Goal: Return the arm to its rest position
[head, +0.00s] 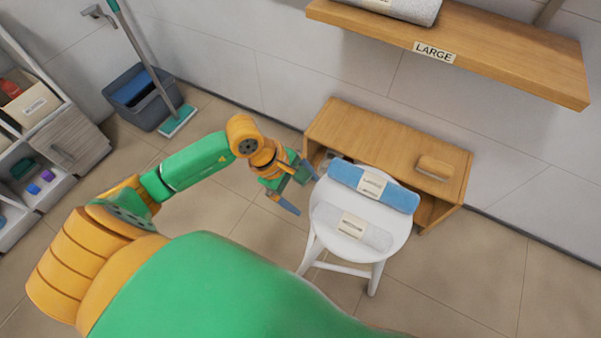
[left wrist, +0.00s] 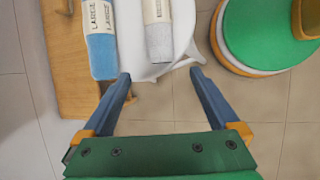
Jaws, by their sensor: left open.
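My left arm comes in from the left in the head view, green and orange. Its gripper (head: 300,188) is open and empty, just left of the white stool (head: 397,236). In the left wrist view the blue fingers (left wrist: 160,88) are spread apart with nothing between them. The stool's edge (left wrist: 150,70) lies just beyond the fingertips. My right gripper is not in view.
A blue rolled towel (head: 345,176) and a white rolled towel (head: 380,238) lie on the stool. A wooden bench (head: 370,135) stands behind it. A shelf marked LARGE (head: 500,50) is above. A bucket (head: 140,98) with a mop stands at the back left.

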